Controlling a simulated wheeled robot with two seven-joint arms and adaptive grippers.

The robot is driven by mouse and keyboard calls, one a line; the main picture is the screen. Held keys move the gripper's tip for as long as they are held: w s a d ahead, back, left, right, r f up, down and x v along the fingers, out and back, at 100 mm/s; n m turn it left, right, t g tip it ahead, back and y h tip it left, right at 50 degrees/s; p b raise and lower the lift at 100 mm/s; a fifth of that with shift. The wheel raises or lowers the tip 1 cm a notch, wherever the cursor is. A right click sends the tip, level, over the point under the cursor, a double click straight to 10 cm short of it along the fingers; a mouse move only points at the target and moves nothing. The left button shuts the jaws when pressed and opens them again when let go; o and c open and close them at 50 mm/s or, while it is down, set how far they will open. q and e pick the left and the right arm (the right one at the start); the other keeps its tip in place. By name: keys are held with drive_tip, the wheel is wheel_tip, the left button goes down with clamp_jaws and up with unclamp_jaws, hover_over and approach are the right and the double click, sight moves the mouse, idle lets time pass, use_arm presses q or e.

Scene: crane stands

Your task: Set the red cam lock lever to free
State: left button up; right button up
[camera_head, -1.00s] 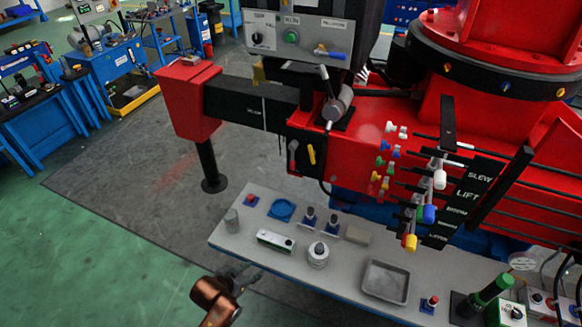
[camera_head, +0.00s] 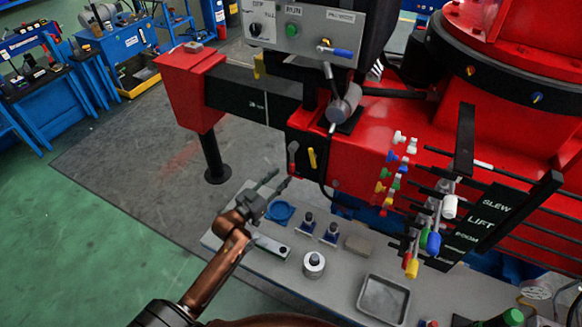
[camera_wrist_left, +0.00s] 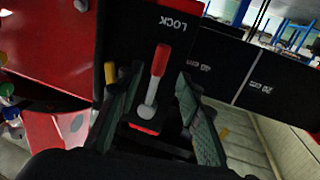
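The cam lock lever (camera_wrist_left: 160,60) has a red grip on a grey shaft and stands on a dark plate, its grip toward the LOCK label (camera_wrist_left: 180,22), which appears upside down in the left wrist view. In the left wrist view the open fingers (camera_wrist_left: 157,76) frame the lever, one on each side, with gaps visible. The FREE label cannot be made out. My right gripper is out of view.
A yellow lever (camera_head: 312,158) sits close beside the red one. Coloured control levers (camera_head: 432,242) stand at the right. Open floor lies left.

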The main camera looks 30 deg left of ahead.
sight(292, 159)
use_arm(q)
drive_tip(key=w, duration=0.5)
drive_tip(key=shift+w+d+f, duration=0.1)
drive_tip(key=shift+w+d, duration=0.3)
clamp_jaws()
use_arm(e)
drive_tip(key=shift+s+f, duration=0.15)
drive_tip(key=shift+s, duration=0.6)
